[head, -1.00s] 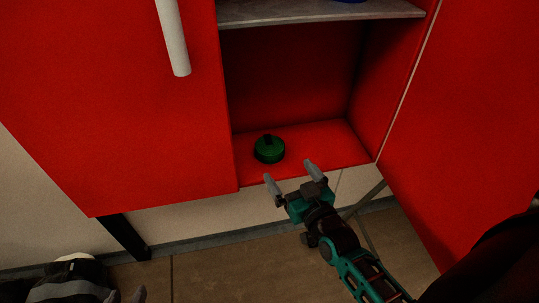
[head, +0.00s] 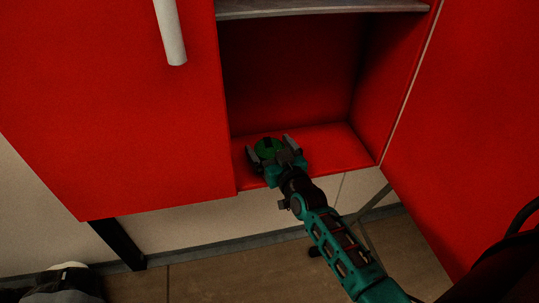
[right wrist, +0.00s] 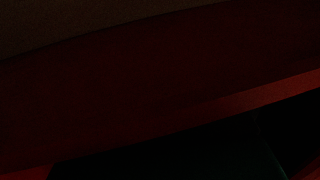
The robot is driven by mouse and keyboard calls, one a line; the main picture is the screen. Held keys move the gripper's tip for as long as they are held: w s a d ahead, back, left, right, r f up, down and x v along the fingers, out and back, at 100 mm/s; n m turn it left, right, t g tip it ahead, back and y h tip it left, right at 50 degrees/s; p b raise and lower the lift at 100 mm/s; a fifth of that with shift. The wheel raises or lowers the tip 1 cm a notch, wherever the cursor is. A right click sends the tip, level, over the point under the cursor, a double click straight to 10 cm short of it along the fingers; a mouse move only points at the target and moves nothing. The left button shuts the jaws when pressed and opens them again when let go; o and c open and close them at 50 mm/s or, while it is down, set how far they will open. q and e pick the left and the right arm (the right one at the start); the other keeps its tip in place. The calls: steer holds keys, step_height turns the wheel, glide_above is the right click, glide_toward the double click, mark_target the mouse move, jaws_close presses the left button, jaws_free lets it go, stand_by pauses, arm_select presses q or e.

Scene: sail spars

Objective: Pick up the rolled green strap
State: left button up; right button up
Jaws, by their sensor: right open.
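The rolled green strap (head: 268,151) is a small round dark green roll with a darker piece on top. It sits on the red floor of the open cabinet compartment, near its front left. My right gripper (head: 270,146) is open in the head view, with one finger on each side of the strap. I cannot tell whether the fingers touch it. The strap's near side is partly hidden by the gripper. The right wrist view is very dark and does not clearly show the strap. My left gripper is not in view.
The red compartment floor (head: 335,145) has free room to the right of the strap. A grey shelf (head: 310,8) crosses above. A red door with a white handle (head: 170,32) stands at left, and a red panel (head: 470,120) at right.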

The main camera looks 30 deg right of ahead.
steer(key=shift+w, duration=0.3)
steer(key=shift+c, duration=0.3)
steer(key=c, duration=0.7)
steer(key=shift+c, duration=0.2)
